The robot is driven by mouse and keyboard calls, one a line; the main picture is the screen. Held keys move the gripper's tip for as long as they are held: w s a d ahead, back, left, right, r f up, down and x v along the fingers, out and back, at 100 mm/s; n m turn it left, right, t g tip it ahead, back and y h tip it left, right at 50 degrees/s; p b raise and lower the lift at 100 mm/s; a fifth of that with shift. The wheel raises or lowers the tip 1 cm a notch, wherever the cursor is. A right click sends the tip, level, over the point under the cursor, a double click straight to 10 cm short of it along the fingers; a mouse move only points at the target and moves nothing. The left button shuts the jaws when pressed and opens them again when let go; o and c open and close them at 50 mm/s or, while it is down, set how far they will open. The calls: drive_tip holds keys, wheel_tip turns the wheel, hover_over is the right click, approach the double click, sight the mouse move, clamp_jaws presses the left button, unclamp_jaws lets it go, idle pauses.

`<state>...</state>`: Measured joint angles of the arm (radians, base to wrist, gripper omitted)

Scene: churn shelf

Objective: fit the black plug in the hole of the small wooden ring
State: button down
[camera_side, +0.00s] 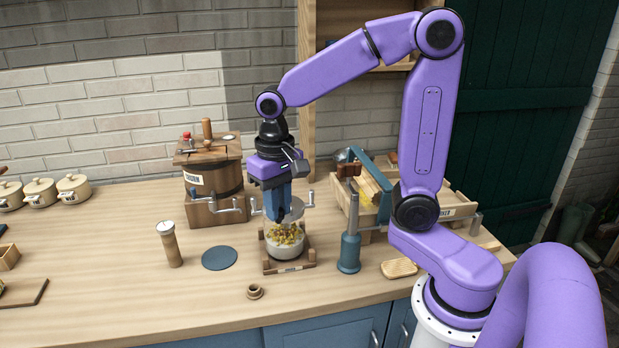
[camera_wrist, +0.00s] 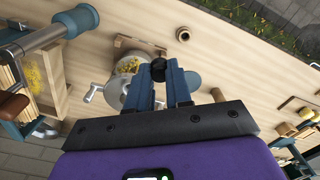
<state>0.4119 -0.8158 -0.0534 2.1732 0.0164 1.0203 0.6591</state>
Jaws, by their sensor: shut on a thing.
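My gripper (camera_side: 284,218) is shut on the black plug, a round dark knob that shows between the blue fingertips in the wrist view (camera_wrist: 158,70). In the side view the plug cannot be made out clearly. The gripper points down over a pale bowl (camera_side: 285,251) of yellow bits; whether it touches the bowl or its contents cannot be told. The small wooden ring (camera_side: 255,291) lies on the bare counter near the front edge, in front of the bowl and apart from the gripper. It also shows at the top of the wrist view (camera_wrist: 183,34), with its hole facing up.
A blue post (camera_side: 349,250) stands right of the bowl and a wooden churn (camera_side: 213,178) stands behind left. A wooden cylinder with a white top (camera_side: 169,244) and a flat blue disc (camera_side: 219,258) are at left. The counter around the ring is clear.

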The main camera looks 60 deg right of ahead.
drive_tip(key=shift+w+a+f, duration=0.75)
drive_tip(key=shift+a+f, duration=0.05)
drive_tip(key=shift+f, duration=1.85)
drive_tip(key=shift+w+a+f, duration=0.75)
drive_tip(key=shift+a+f, duration=0.05)
drive_tip(key=shift+f, duration=1.8)
drive_tip(key=shift+w+a+f, duration=0.75)
drive_tip(key=shift+a+f, duration=0.05)
drive_tip(key=shift+f, duration=1.85)
drive_tip(key=shift+f, duration=1.25)
drive_tip(key=shift+r, duration=0.1)
drive_tip(key=c, duration=1)
unclamp_jaws()
drive_tip(key=c, duration=0.3)
drive_tip(key=shift+c, duration=0.2)
wheel_tip(320, 180, up, 7)
